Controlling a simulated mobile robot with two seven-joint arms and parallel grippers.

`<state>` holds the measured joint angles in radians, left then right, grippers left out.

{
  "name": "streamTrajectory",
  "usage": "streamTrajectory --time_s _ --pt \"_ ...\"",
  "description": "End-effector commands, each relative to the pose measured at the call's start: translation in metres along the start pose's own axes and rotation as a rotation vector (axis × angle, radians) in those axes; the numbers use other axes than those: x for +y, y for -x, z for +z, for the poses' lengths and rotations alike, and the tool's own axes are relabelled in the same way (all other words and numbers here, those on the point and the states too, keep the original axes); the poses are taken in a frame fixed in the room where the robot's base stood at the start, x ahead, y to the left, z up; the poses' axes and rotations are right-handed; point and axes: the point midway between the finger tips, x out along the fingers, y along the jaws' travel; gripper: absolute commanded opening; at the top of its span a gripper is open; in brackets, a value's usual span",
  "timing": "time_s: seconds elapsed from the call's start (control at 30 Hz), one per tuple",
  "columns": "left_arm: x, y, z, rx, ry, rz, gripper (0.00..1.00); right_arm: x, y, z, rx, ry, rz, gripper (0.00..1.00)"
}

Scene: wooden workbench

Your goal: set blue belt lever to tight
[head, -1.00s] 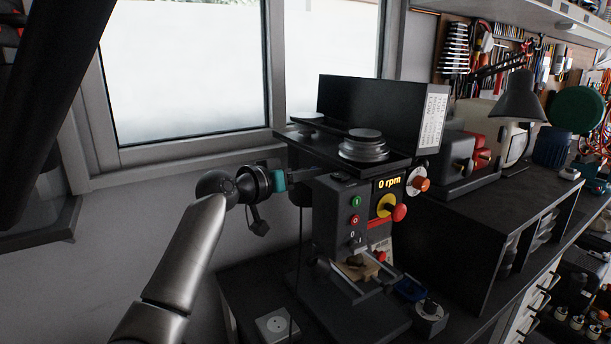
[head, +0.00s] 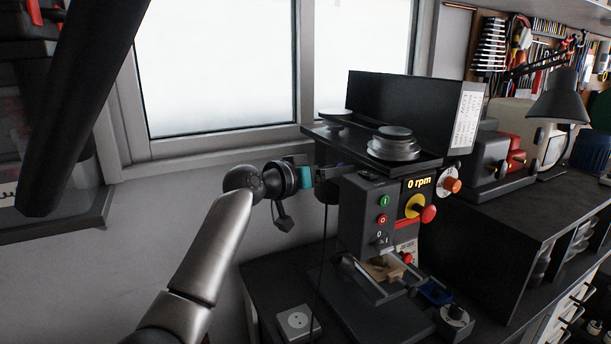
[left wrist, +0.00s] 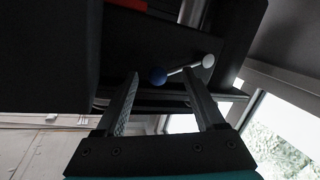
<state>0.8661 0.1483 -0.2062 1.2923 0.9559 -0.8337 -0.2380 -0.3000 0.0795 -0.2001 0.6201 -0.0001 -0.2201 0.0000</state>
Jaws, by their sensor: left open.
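The blue belt lever (left wrist: 158,76) shows in the left wrist view as a blue ball knob, with a thin pale rod running right to a white ball (left wrist: 208,61), under a dark housing. My left gripper (left wrist: 160,76) is open. Its two fingers stand on either side of the blue knob in the picture; contact and depth cannot be told. In the head view my left gripper (head: 325,172) is at the left side of the drill press (head: 365,215), below its dark top plate, level with the upper housing. I cannot make out the lever there. My right gripper is not in view.
The press display (head: 419,183) reads 0 rpm. A yellow and red stop knob (head: 421,209) is on its front. A stepped pulley (head: 394,145) sits on the top plate beneath a raised dark cover (head: 405,110). A cable hangs beside the press. The window wall is close behind.

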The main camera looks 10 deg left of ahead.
Motion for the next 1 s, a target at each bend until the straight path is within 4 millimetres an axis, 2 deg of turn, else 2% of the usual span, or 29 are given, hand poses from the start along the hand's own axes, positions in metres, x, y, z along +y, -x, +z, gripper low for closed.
streamTrajectory --time_s 0.37,0.8,1.0 --pt "-0.001 0.048 0.002 -0.001 -0.004 -0.003 0.71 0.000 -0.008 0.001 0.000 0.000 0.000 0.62" --pt "-0.001 0.121 0.002 -0.001 -0.004 -0.003 0.71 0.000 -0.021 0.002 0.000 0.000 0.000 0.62" --pt "0.000 0.142 0.001 0.000 -0.002 -0.002 0.71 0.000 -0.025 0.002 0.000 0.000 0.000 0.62"
